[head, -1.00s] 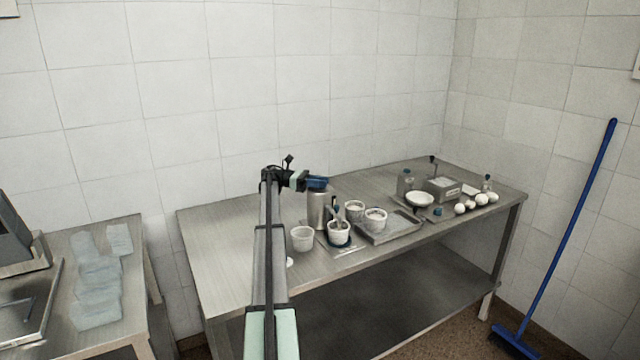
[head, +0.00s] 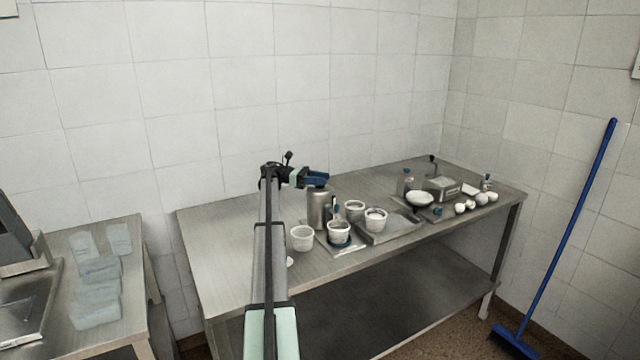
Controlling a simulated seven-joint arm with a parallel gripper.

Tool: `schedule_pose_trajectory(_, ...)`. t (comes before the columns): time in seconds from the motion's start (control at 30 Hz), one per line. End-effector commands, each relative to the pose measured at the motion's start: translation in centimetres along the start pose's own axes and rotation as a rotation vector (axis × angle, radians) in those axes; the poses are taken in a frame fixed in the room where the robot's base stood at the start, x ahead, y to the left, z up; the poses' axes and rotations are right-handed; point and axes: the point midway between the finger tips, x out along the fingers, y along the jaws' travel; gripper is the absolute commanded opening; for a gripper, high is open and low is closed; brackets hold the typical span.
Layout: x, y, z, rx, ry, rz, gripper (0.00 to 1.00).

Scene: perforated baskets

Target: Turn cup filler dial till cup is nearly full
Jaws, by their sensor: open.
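A steel cup filler (head: 319,209), a cylindrical canister, stands near the middle of the table. A white cup (head: 339,234) sits at its front right, with a dark blue ring around its lower part. A grey, spout-like part is above the cup, but is too small to make out. I cannot make out the dial or the cup's fill level. My gripper (head: 317,180) is at the top of the canister; its blue end overlaps the canister's top edge in the head view. I cannot tell whether it touches. It is open and nothing shows held in it.
White tubs (head: 302,238) (head: 355,210) stand on both sides of the filler. A metal tray (head: 400,230) holds another tub (head: 376,220). A bowl (head: 419,199), a grey box (head: 442,188) and several white balls (head: 471,206) are farther right. The table's left part is clear.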

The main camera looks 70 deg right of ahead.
Motion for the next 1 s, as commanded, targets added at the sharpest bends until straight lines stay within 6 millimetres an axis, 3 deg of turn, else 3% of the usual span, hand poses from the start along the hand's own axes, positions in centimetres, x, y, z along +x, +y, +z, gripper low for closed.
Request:
schedule_pose_trajectory(0.3,0.0,0.0,5.4,0.0,0.001,0.0,0.43)
schedule_pose_trajectory(0.5,0.0,0.0,7.7,-0.001,0.002,0.0,0.43)
schedule_pose_trajectory(1.0,0.1,0.0,8.5,-0.002,0.001,-0.001,0.43)
